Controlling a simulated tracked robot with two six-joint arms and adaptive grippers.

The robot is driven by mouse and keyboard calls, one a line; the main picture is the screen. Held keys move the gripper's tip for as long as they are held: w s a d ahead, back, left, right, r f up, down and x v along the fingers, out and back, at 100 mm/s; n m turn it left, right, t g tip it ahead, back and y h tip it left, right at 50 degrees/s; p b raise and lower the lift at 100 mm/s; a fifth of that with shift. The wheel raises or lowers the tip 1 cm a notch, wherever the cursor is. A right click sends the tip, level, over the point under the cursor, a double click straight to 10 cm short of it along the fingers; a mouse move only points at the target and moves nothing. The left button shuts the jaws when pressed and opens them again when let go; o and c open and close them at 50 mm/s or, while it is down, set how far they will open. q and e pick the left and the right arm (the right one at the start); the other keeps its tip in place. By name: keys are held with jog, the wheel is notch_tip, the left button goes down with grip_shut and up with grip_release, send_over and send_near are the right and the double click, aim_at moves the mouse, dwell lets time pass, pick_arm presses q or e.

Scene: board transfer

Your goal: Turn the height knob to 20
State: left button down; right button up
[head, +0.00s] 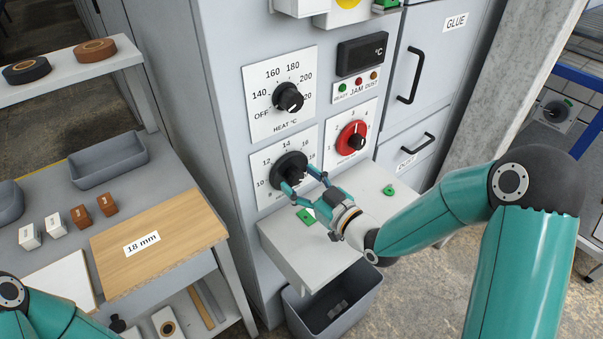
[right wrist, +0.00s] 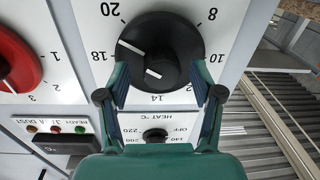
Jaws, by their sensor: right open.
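The height knob (head: 289,166) is a large black dial on a white scale plate on the grey machine. It also shows, upside down, in the right wrist view (right wrist: 165,45). Its white line points close to 18, on the side towards 20; the exact reading is unclear. My right gripper (head: 301,179) is open at the knob, and its fingers partly cover the plate. In the right wrist view my right gripper (right wrist: 160,78) has one finger on each side of the knob's lower part. I cannot tell whether they touch it. My left gripper is out of view.
Above is the HEAT knob (head: 288,98); to the right is a red knob (head: 352,137). A workbench with a wooden board (head: 160,240) stands at the left.

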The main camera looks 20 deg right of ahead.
jog(key=shift+w+a, duration=0.25)
jog(key=shift+w, duration=0.25)
jog(key=shift+s+r, duration=0.1)
jog(key=c, duration=1.1)
jog(key=m+b, duration=0.2)
jog(key=b, duration=0.1)
jog(key=shift+c, duration=0.2)
jog(key=shift+m, duration=0.5)
